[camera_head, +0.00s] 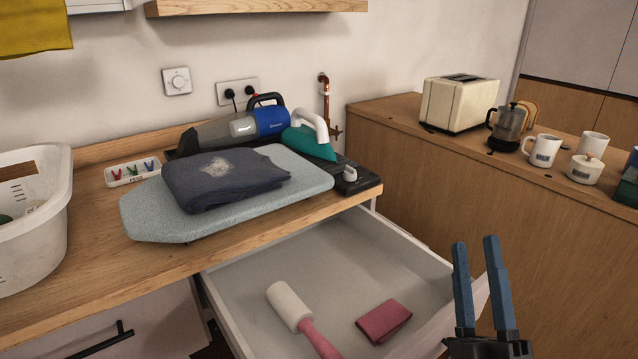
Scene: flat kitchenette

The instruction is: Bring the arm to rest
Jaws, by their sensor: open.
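My gripper (477,283) is at the lower right, its two blue fingers pointing up and apart, with nothing between them. It shows in front of the right front corner of an open drawer (370,262). The rest of my arm is out of the picture below. In the drawer lie a lint roller (290,307) with a white head and pink handle, and a folded pink cloth (384,321). My gripper appears apart from both.
The open drawer juts out below the wooden counter (95,236). On the counter are a white basket (38,225), an ironing board (150,210) with a dark folded garment (225,178), a teal iron (308,143) and a handheld vacuum (235,128). A side counter (420,165) holds a toaster (458,103) and mugs.

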